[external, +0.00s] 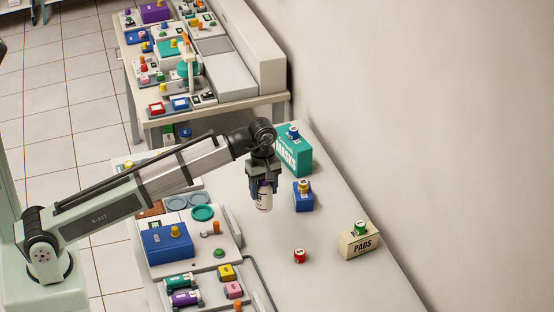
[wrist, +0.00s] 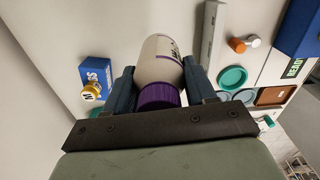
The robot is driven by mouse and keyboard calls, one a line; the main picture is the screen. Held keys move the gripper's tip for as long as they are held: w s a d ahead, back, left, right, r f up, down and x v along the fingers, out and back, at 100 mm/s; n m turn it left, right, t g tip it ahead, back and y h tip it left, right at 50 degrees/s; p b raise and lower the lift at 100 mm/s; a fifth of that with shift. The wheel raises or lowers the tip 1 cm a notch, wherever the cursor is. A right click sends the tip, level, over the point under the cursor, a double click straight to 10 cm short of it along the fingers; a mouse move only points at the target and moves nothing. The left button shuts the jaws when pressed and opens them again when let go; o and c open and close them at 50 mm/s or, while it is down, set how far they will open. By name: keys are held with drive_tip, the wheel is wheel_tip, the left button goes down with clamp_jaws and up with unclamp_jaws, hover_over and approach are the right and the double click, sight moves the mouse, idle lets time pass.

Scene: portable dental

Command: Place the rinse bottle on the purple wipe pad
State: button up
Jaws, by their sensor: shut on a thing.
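The rinse bottle, a white bottle with dark print and a purple cap, is in my gripper (external: 263,180). In the external view the bottle's white body (external: 264,200) hangs below the fingers, above the bench. In the wrist view the bottle (wrist: 160,68) sits between both fingers, its purple cap towards the palm. My gripper is shut on it. I cannot identify a purple wipe pad for certain. A purple item (external: 186,298) lies on the white tray at the near left, and a purple box (external: 155,12) stands on the far table.
A teal masks box (external: 294,152) and a blue box (external: 303,200) stand at the bench's back. A red-topped jar (external: 299,256) and a pads box (external: 359,244) are to the right. A blue case (external: 166,246) and teal dish (external: 203,213) are left. The bench below the bottle looks clear.

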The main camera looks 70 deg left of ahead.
drive_tip(key=s+a+r+n, duration=0.15)
drive_tip(key=a+n, duration=0.35)
drive_tip(key=a, duration=0.9)
drive_tip(key=s+a+r+n, duration=0.1)
drive_tip(key=s+a+n, duration=0.3)
drive_tip(key=a, duration=0.9)
drive_tip(key=s+a+r+n, duration=0.1)
drive_tip(key=a+n, duration=0.5)
drive_tip(key=a, duration=0.8)
drive_tip(key=shift+w+f, duration=0.15)
drive_tip(key=shift+f, duration=4.6)
drive_tip(key=shift+f, duration=0.1)
drive_tip(key=o, duration=1.2)
